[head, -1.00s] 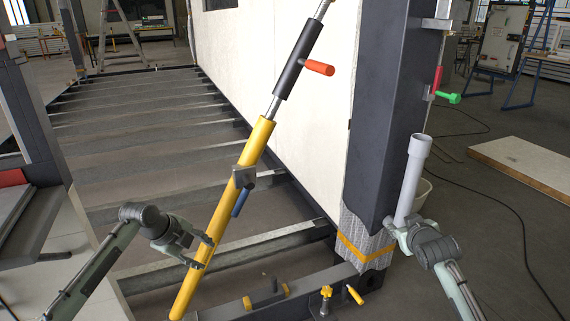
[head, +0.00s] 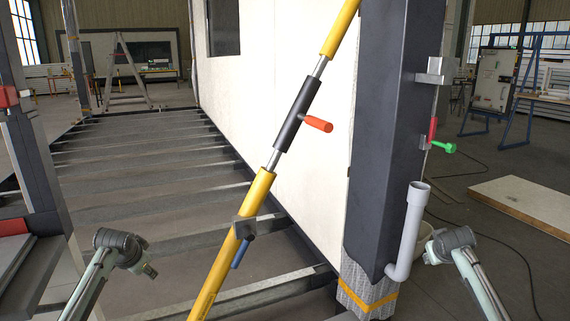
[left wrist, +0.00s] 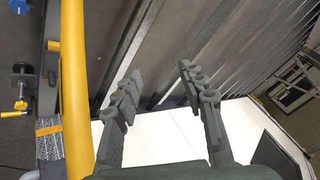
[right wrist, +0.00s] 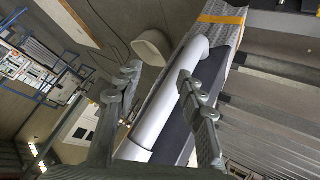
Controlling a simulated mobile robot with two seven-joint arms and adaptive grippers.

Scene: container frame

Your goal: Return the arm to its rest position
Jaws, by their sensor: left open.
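My left arm (head: 120,245) is at the lower left of the head view, apart from the yellow brace (head: 240,243). In the left wrist view my left gripper (left wrist: 160,78) is open with nothing between its fingers; the yellow brace (left wrist: 76,90) passes to its left. My right arm (head: 452,242) is at the lower right of the head view, close to the grey pipe (head: 410,225). In the right wrist view my right gripper (right wrist: 160,78) has its fingers spread, with the pipe (right wrist: 160,105) showing between and beyond them. I cannot tell how far away the pipe is.
A dark post (head: 395,130) with padding and a yellow strap (head: 367,302) at its foot stands between the arms. A white wall panel (head: 290,110) and floor beams (head: 150,165) lie behind. A pale board (head: 520,205) lies on the floor at right.

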